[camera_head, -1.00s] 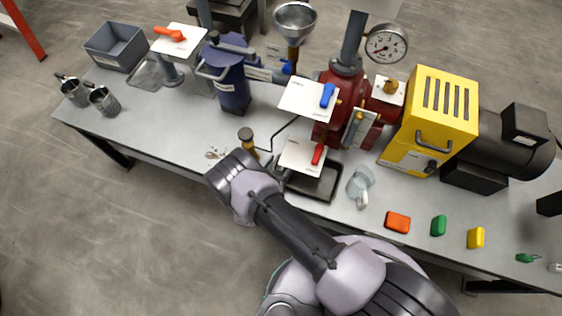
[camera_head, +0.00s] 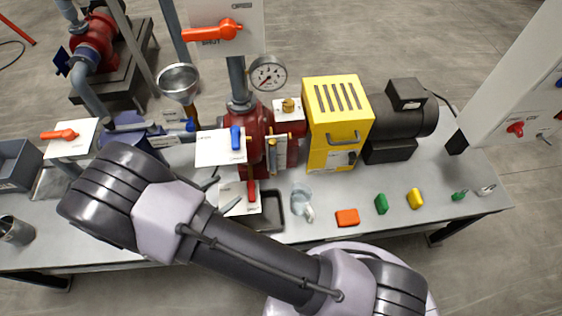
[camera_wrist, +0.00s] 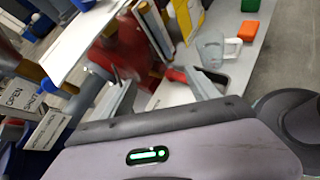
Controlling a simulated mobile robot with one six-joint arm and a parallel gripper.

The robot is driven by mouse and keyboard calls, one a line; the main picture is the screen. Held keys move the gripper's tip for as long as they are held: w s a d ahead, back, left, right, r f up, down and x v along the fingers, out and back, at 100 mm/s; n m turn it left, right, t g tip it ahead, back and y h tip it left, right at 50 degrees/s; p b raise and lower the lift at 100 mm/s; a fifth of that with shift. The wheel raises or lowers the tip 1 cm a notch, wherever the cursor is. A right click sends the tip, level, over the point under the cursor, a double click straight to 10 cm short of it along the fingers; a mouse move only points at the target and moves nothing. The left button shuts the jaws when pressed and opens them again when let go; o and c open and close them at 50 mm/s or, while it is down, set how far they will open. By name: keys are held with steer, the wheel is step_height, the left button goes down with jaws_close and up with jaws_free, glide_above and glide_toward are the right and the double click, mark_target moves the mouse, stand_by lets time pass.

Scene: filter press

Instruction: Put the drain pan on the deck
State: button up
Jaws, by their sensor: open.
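A black shallow pan (camera_head: 273,212), which looks like the drain pan, sits on the grey bench top (camera_head: 415,222) below the red machine. A white plate with a red lever (camera_head: 252,192) covers its left part from this view. My gripper (camera_head: 220,192) is partly hidden behind my arm, just left of the pan. In the wrist view my gripper (camera_wrist: 160,80) is open, its two fingers apart with nothing seen held between them. I cannot tell which surface is the deck.
A clear jug (camera_head: 301,201) stands right of the pan. White lever plates (camera_head: 220,147) overhang near my gripper. The yellow housing (camera_head: 338,122) stands behind.

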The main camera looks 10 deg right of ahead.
steer(key=s+d+r+m+g+y, duration=0.2)
steer(key=d+r+m+g, duration=0.2)
steer(key=d+r+m, duration=0.45)
steer(key=s+d+r+m+g+y, duration=0.1)
steer(key=d+r+m+g, duration=0.35)
steer(key=r, duration=0.75)
steer(key=s+d+r+m+t+y, duration=0.5)
steer(key=s+r+m, duration=0.6)
steer(key=m, duration=0.4)
steer(key=shift+s+d+r+t+y, duration=0.25)
steer(key=shift+r+t+y, duration=0.4)
steer(key=shift+y, duration=0.55)
